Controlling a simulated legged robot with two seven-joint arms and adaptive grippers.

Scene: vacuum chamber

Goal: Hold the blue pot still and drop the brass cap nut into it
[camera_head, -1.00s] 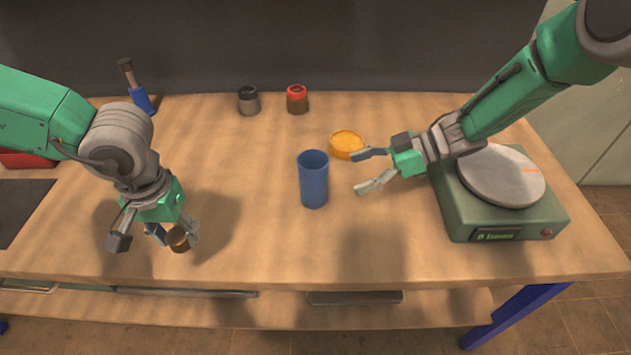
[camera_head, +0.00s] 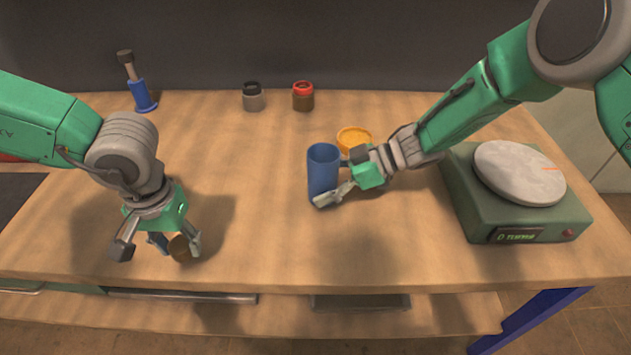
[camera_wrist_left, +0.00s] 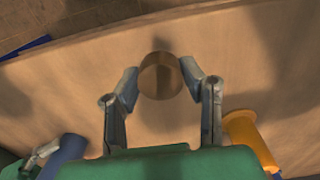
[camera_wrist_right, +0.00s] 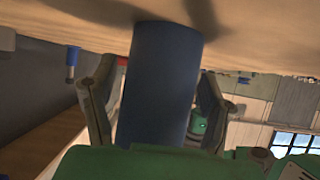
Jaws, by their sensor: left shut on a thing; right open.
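The blue pot (camera_head: 321,172) stands upright on the table in the head view. My right gripper (camera_head: 332,182) is at its right side, open, with the pot between the fingers. In the right wrist view the pot (camera_wrist_right: 160,85) fills the space between both fingers, with a gap visible at least on the right. My left gripper (camera_head: 178,247) is shut on the brass cap nut (camera_head: 181,248) near the table's left front. The left wrist view shows the nut (camera_wrist_left: 160,76), dark brown and round, between the fingertips.
A green scale with a grey round plate (camera_head: 518,172) stands on the right. Two small jars, one grey (camera_head: 252,97) and one red-topped (camera_head: 303,97), and a blue-based tool (camera_head: 140,95) stand at the back. The table between the grippers is clear.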

